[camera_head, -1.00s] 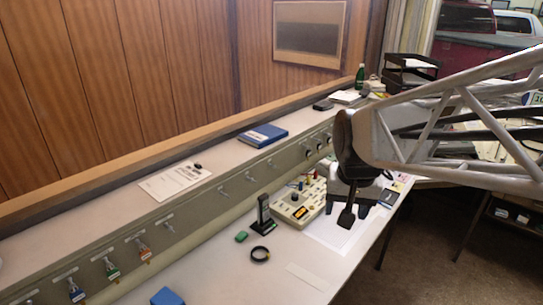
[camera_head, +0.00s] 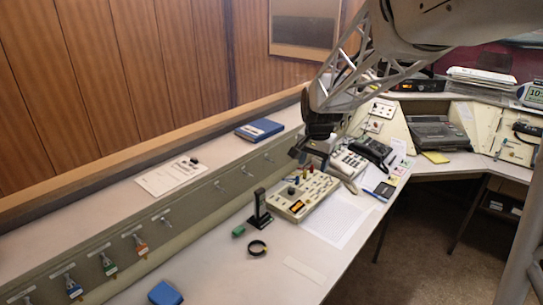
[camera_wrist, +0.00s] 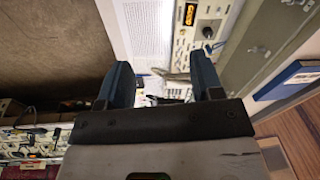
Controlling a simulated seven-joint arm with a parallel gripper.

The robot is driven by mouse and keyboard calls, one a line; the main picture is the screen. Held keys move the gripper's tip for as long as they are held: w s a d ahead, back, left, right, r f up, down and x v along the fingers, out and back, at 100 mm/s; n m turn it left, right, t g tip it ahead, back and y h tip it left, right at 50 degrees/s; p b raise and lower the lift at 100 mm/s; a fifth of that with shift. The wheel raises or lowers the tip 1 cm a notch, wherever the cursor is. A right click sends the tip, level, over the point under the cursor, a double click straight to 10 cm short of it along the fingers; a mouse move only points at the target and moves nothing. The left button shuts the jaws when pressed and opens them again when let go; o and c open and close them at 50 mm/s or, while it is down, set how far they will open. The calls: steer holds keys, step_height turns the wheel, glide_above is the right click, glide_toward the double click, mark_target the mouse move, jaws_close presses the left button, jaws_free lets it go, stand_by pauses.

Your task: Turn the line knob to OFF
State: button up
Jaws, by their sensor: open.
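A cream console box (camera_head: 297,205) with a lit orange display, small buttons and a dark round knob (camera_head: 291,191) sits on the desk. I cannot read a label that marks this knob as the line knob, or its setting. In the wrist view the box (camera_wrist: 183,40) is at the top, with the dark knob (camera_wrist: 207,32) near its right side. My gripper (camera_wrist: 162,75) is open and empty, its two blue-grey fingers apart. In the head view my gripper (camera_head: 303,152) hangs above and just behind the box, touching nothing that I can see.
A white sheet (camera_head: 338,220) lies in front. Telephones (camera_head: 372,151) stand behind. A blue binder (camera_head: 259,130) lies on the ledge.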

steer(key=w+f+m, duration=0.3)
steer(key=w+f, duration=0.6)
steer(key=w, duration=0.6)
steer(key=m, duration=0.3)
glide_toward(291, 189)
steer(key=shift+s+d+f+g, duration=0.1)
steer(key=shift+f+g, duration=0.15)
steer(key=shift+g, duration=0.15)
steer(key=shift+w+f, duration=0.4)
steer(key=shift+f, duration=0.05)
steer(key=shift+w+f, duration=0.15)
steer(key=shift+f, duration=3.8)
steer(key=c, duration=0.9)
